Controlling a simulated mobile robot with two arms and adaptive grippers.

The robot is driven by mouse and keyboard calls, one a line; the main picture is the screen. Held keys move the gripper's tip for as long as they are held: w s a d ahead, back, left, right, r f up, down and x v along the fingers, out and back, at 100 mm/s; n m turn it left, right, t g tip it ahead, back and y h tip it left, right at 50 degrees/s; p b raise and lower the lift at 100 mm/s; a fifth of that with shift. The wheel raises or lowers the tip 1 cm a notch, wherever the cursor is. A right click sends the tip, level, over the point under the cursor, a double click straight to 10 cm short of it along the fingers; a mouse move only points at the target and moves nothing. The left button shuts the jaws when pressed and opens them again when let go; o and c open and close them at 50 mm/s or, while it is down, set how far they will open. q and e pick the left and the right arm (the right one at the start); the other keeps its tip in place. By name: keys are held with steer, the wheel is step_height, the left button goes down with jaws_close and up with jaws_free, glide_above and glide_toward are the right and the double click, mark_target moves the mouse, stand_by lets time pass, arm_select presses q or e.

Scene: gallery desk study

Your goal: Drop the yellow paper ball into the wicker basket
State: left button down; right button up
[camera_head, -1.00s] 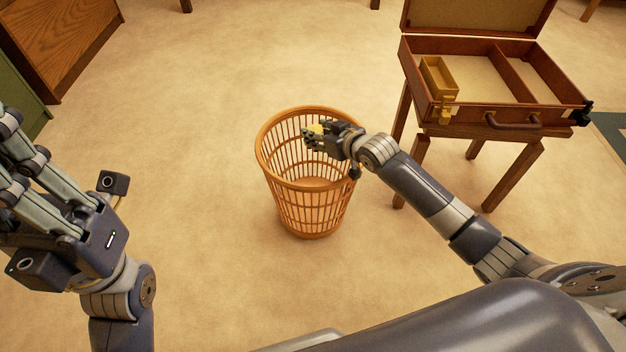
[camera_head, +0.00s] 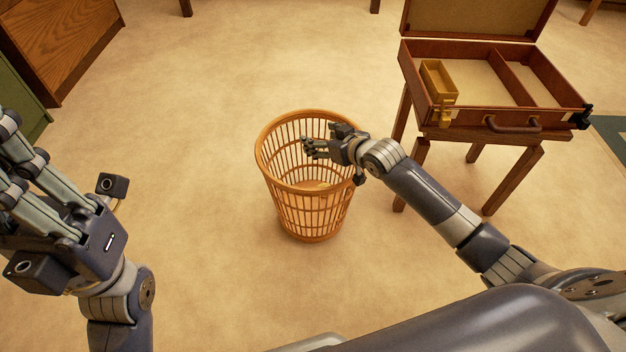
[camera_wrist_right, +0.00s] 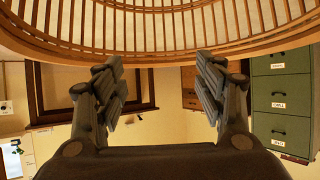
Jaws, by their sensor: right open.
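The wicker basket (camera_head: 313,214) stands upright on the floor in the middle of the head view. My right gripper (camera_head: 312,146) is over its mouth, towards the right side of the rim. In the right wrist view its fingers (camera_wrist_right: 160,78) are spread with nothing between them, and the basket's slats and rim (camera_wrist_right: 160,52) show behind them.
An open brown briefcase (camera_head: 487,118) with a small tan box (camera_head: 438,80) in it rests on a wooden stand (camera_head: 515,179) at right. A wooden cabinet (camera_head: 62,35) is at upper left. The floor around the basket is clear.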

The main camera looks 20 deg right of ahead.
steer(key=v, duration=1)
steer(key=shift+s, duration=0.25)
steer(key=shift+r, duration=0.2)
